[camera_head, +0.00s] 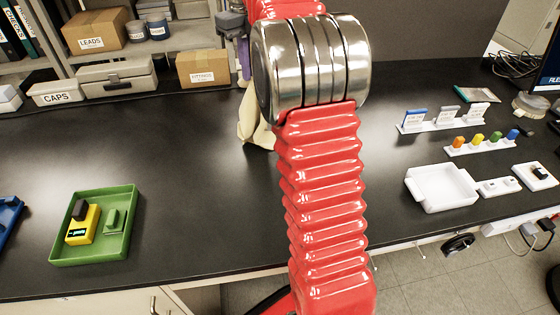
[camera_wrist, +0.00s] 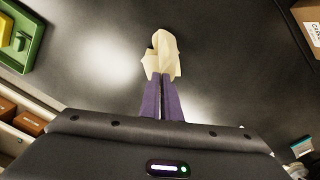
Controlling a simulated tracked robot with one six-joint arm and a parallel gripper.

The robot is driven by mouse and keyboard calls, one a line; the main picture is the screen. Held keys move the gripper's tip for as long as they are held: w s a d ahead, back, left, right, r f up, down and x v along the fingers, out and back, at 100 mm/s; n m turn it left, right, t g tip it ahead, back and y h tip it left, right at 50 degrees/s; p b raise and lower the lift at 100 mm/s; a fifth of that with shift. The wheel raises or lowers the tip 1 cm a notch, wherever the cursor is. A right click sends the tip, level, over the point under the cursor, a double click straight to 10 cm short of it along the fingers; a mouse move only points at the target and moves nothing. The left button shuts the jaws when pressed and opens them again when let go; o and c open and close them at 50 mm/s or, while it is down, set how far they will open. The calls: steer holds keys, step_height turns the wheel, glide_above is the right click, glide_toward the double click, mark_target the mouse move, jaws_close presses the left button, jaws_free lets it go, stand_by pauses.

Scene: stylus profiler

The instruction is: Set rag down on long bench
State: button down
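The cream rag (camera_head: 252,122) hangs in folds from my gripper above the long bench (camera_head: 180,165), a black-topped bench across the head view. Its lower end is close to the bench top; I cannot tell whether it touches. The rag also shows in the wrist view (camera_wrist: 162,52), at the tips of two purple fingers. My gripper (camera_wrist: 162,78) is shut on it, with the fingers close together. In the head view my red arm and its silver joint hide part of the rag and most of the gripper.
A green tray (camera_head: 120,247) with a yellow device (camera_head: 83,228) stands at the left. A white tray (camera_head: 442,195), small card stands (camera_head: 440,122) and a rack of coloured pieces (camera_head: 480,146) stand at the right. Boxes (camera_head: 203,68) line the back. The middle-left bench top is bare.

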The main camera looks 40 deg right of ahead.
steer(key=s+f, duration=0.6)
steer(key=s, duration=0.2)
steer(key=s+d+f, duration=0.1)
steer(key=s+f, duration=0.6)
steer(key=s, duration=0.2)
steer(key=s+f, duration=0.7)
steer(key=s, duration=0.2)
steer(key=shift+s+d, duration=0.1)
steer(key=shift+d, duration=0.05)
steer(key=c, duration=1.6)
jaws_free()
steer(key=shift+o, duration=0.2)
steer(key=shift+s+r+p, duration=0.2)
steer(key=shift+r+p, duration=0.35)
steer(key=shift+r, duration=0.05)
steer(key=shift+s+r, duration=0.4)
steer(key=shift+r, duration=0.45)
